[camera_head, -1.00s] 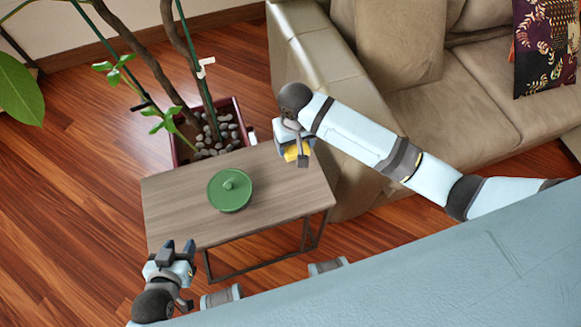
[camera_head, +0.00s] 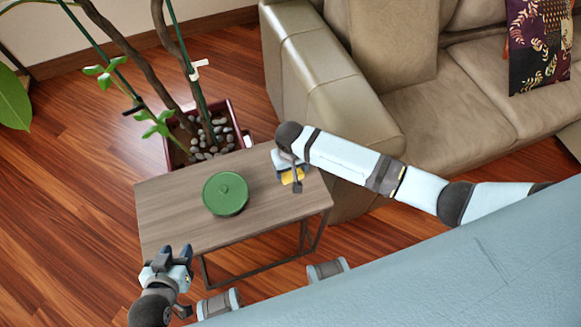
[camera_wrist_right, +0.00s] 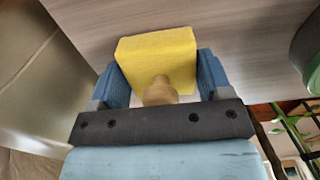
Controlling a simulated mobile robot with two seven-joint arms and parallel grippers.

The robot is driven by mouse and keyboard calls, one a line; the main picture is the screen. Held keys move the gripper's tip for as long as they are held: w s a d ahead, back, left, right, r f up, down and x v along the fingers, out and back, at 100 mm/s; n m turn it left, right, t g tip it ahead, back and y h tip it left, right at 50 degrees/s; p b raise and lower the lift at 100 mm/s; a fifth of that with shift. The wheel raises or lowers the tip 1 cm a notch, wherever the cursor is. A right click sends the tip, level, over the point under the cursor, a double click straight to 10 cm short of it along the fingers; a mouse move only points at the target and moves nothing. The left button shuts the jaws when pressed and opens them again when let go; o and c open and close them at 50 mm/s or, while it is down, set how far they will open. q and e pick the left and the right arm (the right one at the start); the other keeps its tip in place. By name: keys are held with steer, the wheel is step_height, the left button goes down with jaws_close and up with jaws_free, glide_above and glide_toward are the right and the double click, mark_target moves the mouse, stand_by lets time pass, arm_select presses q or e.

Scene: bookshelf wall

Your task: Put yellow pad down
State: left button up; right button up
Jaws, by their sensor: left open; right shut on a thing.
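The yellow pad (camera_wrist_right: 158,58) is a yellow block with a tan knob, between the blue fingers of my right gripper (camera_wrist_right: 160,80) in the right wrist view. In the head view the pad (camera_head: 293,176) shows as a small yellow patch under my right gripper (camera_head: 288,172), which is over the right end of the small wooden table (camera_head: 170,220). My right gripper is shut on the pad. I cannot tell whether the pad touches the tabletop. My left gripper (camera_head: 168,256) is open and empty by the table's front left corner.
A round green lidded dish (camera_head: 225,194) stands mid-table, left of the pad. A potted plant (camera_head: 203,135) with stones stands behind the table. A beige sofa (camera_head: 330,85) is close at the right. The table's left part is bare.

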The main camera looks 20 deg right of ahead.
steer(key=o, duration=0.9)
steer(key=shift+f, duration=0.1)
